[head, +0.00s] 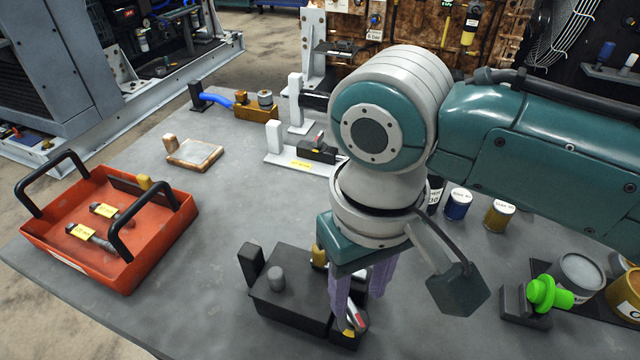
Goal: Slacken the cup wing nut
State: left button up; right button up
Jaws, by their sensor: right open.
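My right gripper (362,290) points down over a black fixture block (290,300) near the front middle of the table. Its two purple-grey fingers are apart. A small part with red and pale faces (354,316) shows beside the near finger, low on the fixture's right end. I cannot tell whether the fingers touch it. I cannot make out a wing nut for certain; the wrist and fingers hide much of the fixture's right side. A grey round stud (276,278) stands on the fixture's left part. My left gripper is out of view.
An orange tray (150,262) with black handles and yellow-tagged parts stands at left. A brass block with a blue hose (256,110) and a wooden-edged pad (194,153) lie behind. A bright green knob (546,293) and several cans stand at right. The left-middle tabletop is clear.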

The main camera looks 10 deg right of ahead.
aim_at(355, 311)
notch_tip(355, 311, down, 4)
jog(key=shift+f+b, duration=0.1)
jog(key=shift+b, duration=0.4)
grip_shut()
dwell(0.3)
